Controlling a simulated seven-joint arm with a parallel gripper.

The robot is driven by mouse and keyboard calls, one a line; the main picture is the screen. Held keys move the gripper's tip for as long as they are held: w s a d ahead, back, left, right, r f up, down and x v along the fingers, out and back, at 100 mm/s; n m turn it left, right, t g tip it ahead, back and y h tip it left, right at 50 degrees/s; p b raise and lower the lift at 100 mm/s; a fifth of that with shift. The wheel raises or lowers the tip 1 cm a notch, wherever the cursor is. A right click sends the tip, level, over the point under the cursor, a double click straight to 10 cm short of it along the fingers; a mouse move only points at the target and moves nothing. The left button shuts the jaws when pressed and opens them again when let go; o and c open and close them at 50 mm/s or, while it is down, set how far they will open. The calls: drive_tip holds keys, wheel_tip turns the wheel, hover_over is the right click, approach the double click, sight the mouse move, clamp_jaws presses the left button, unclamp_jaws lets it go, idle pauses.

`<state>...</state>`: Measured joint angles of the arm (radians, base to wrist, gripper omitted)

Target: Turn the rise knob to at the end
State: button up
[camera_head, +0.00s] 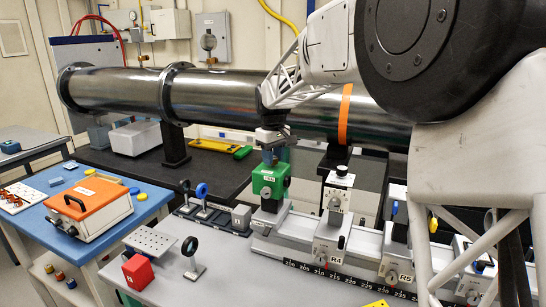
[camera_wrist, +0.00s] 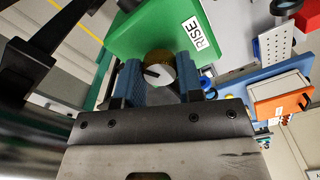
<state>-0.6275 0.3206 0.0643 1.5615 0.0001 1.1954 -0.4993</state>
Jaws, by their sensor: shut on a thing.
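The green block labelled RISE (camera_head: 268,183) stands on the rail carriage at the middle of the head view. It also fills the top of the wrist view (camera_wrist: 150,35). The rise knob (camera_wrist: 160,68) is a round piece with a pale top, a brass-coloured edge and a dark mark. My gripper (camera_head: 270,150) points down on the top of the green block. Its two blue ribbed fingers are shut on the knob, one on each side. In the head view the fingers and my wrist hide the knob.
Other carriages stand on the rail (camera_head: 300,265) to the right, with R4 (camera_head: 332,240) closest. A large steel tube (camera_head: 225,95) runs behind. A red cube (camera_head: 137,272) and a round lens on a stand (camera_head: 191,258) are at front left. An orange case (camera_head: 90,207) lies on the blue table.

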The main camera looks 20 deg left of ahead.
drive_tip(key=shift+m, duration=0.4)
drive_tip(key=m, duration=0.9)
drive_tip(key=shift+m, duration=0.4)
drive_tip(key=o, duration=0.9)
drive_tip(key=shift+r, duration=3.95)
drive_tip(key=shift+d, duration=0.1)
